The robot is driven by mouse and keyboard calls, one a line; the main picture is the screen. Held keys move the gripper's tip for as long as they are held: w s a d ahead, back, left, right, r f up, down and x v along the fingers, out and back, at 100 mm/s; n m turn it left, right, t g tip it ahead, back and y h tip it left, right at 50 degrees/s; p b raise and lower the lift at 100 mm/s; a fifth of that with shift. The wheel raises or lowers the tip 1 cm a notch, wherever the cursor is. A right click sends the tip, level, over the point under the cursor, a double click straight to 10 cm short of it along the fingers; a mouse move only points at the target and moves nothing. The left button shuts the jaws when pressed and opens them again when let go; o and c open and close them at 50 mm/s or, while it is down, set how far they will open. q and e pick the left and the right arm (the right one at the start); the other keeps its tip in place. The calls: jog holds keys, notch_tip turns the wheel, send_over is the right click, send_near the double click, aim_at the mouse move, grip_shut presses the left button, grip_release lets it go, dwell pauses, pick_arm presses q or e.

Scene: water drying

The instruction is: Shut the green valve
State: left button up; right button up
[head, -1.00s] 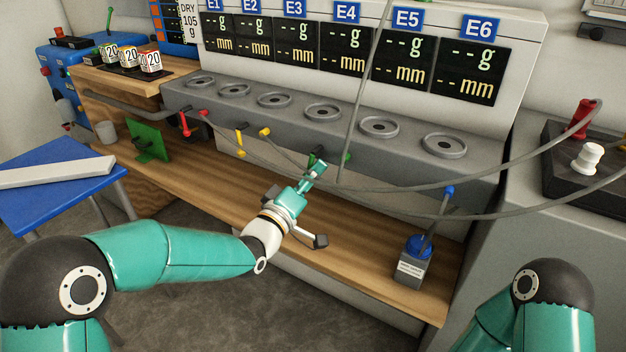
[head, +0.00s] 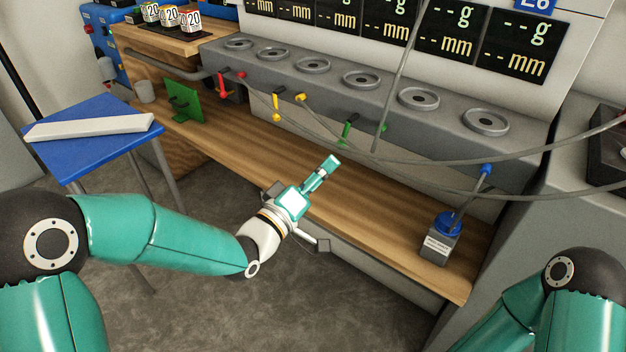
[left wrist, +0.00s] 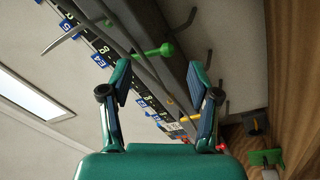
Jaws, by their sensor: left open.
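The green valve (head: 346,131) is on the front of the grey bench unit, below the row of round rings. A second small green part (head: 383,127) shows to its right. In the left wrist view a green handle (left wrist: 155,51) with a round knob end shows beyond the fingers, between their tips. My left gripper (head: 328,165) is above the wooden shelf, in front of and below the green valve in the picture, apart from it. Its two fingers are spread and empty in the left wrist view (left wrist: 158,78). My right gripper is out of view.
Red (head: 223,86) and yellow (head: 276,106) valves are to the left. Loose grey hoses cross in front of the unit. A green bracket (head: 186,103) stands at left.

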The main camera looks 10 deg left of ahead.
pick_arm(q)
jog(key=shift+v, duration=1.45)
